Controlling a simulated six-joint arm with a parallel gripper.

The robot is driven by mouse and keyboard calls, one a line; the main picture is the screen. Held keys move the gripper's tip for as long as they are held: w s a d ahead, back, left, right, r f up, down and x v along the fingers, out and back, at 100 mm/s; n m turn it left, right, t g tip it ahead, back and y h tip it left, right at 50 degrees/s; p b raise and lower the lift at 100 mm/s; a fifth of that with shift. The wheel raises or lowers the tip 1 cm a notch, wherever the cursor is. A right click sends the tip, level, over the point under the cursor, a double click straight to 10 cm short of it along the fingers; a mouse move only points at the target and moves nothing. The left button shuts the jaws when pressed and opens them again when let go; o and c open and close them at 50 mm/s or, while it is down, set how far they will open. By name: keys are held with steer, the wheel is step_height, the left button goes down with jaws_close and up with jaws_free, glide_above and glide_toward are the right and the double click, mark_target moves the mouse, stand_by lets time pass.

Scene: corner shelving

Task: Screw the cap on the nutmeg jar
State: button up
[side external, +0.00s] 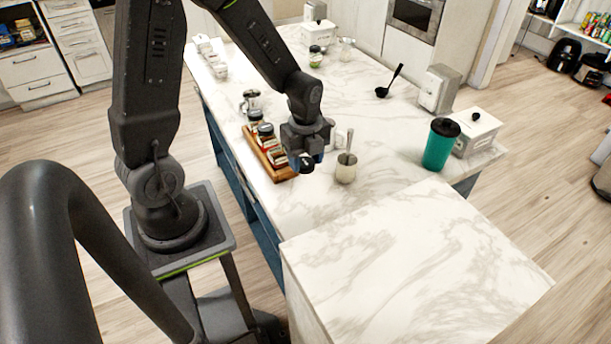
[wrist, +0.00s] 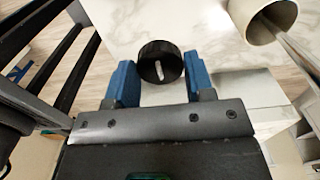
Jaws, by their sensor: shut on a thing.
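My gripper (side external: 307,161) is shut on a black round cap (wrist: 160,62). In the wrist view the cap sits between the blue fingers (wrist: 149,84), with a pale mark across its face. In the side view my gripper hangs above the counter, just right of the near end of a wooden tray (side external: 256,152). Small spice jars (side external: 266,137) stand in the tray, the clearer ones with dark caps. The jars are too small to read, so I cannot tell which is the nutmeg jar. No jar shows under the cap in the wrist view.
A beige cup (side external: 345,173) with a utensil in it stands close to the right of my gripper. The near marble counter (side external: 410,265) is clear.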

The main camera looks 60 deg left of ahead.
step_height(320, 180, up, 10)
steer(key=s+a, duration=0.2)
steer(key=a, duration=0.9)
steer(key=shift+f, duration=5.5)
steer(key=shift+f, duration=0.1)
steer(key=m, duration=0.4)
steer(key=shift+a+m, duration=0.1)
steer(key=shift+m, duration=0.2)
